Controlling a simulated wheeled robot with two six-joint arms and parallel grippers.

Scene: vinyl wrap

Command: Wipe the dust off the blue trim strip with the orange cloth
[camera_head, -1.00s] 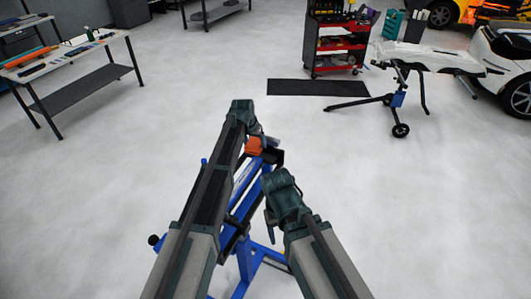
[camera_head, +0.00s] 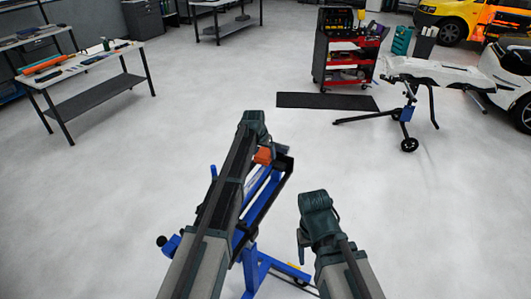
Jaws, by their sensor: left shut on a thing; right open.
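The orange cloth (camera_head: 263,156) shows as a small patch beside the tip of my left gripper (camera_head: 256,140), over the far end of a blue stand. My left gripper is shut on the cloth; its fingers are mostly hidden behind the wrist. The blue trim strip (camera_head: 257,183) appears to lie lengthwise on the stand, partly hidden by my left arm. Whether the cloth touches it cannot be told, and dust is too small to see. My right gripper (camera_head: 305,245) is open and empty, to the right of the stand and apart from it.
The blue stand (camera_head: 252,268) has dark rails and stands on open pale floor. A workbench (camera_head: 135,58) with tools is at the left. A red tool cart (camera_head: 347,58), a black mat (camera_head: 325,101) and a wheeled stand with a white panel (camera_head: 430,66) are further back.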

